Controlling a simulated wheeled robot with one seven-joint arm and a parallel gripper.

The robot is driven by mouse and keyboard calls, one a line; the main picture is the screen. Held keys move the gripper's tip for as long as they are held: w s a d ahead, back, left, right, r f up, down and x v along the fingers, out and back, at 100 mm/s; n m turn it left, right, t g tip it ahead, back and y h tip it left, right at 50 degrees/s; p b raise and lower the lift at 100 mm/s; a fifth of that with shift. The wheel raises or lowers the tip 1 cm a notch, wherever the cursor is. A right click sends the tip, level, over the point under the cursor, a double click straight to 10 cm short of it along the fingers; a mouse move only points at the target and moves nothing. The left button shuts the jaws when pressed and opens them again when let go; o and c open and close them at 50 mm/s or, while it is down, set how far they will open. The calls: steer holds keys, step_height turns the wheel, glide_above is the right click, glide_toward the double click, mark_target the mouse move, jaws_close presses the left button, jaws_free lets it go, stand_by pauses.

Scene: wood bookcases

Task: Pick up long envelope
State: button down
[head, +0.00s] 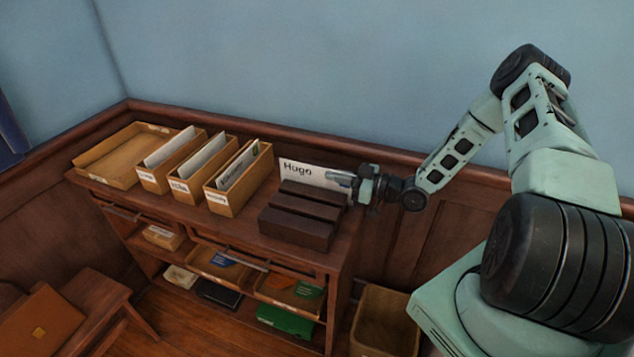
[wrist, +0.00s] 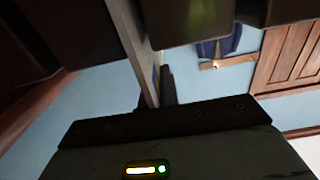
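The long envelope (head: 318,180) is white with "Hugo" written on it. It stands upright at the back slot of a dark wooden slotted holder (head: 296,232) on top of the bookcase; its lower part is hidden there. My gripper (head: 345,182) is at the envelope's right end in the head view. In the wrist view the envelope (wrist: 140,40) shows edge-on as a pale strip running into my gripper (wrist: 155,92). The fingers are close together at the strip, one against each side, so my gripper looks shut on it.
Three narrow wooden boxes of cards, such as the near one (head: 232,197), stand left of the holder. A flat wooden tray (head: 112,168) is at the far left. The bookcase (head: 255,247) has lower shelves with trays. The wall (head: 270,70) is close behind.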

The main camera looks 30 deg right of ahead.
steer(key=shift+r, duration=0.1)
steer(key=shift+r+b, duration=0.95)
steer(key=shift+r, duration=3.95)
